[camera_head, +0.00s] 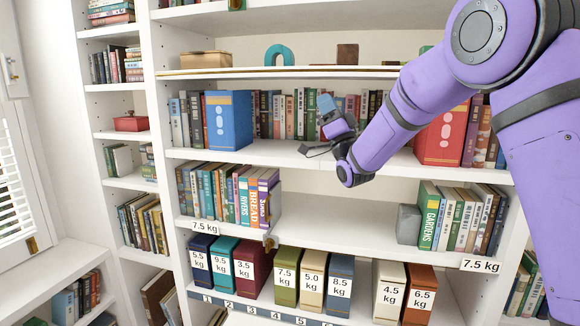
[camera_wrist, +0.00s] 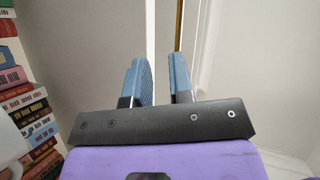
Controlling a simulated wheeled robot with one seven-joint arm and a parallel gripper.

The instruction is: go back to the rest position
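My gripper (camera_head: 327,104) is at the end of my purple arm, in front of the bookcase near the middle shelf. Its blue finger part points up and left, close in the picture to the upright books. In the wrist view my gripper (camera_wrist: 162,78) has two blue fingers apart with a clear gap between them. Nothing is held between them. Whether the fingers touch the books or shelf cannot be told from the head view.
A bookcase (camera_head: 295,158) fills the view. A blue box file (camera_head: 229,120) stands left of my gripper, a red one (camera_head: 440,138) right. Several weight-labelled boxes, including an olive one (camera_head: 286,276), stand lower. The wrist view shows stacked books (camera_wrist: 30,105).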

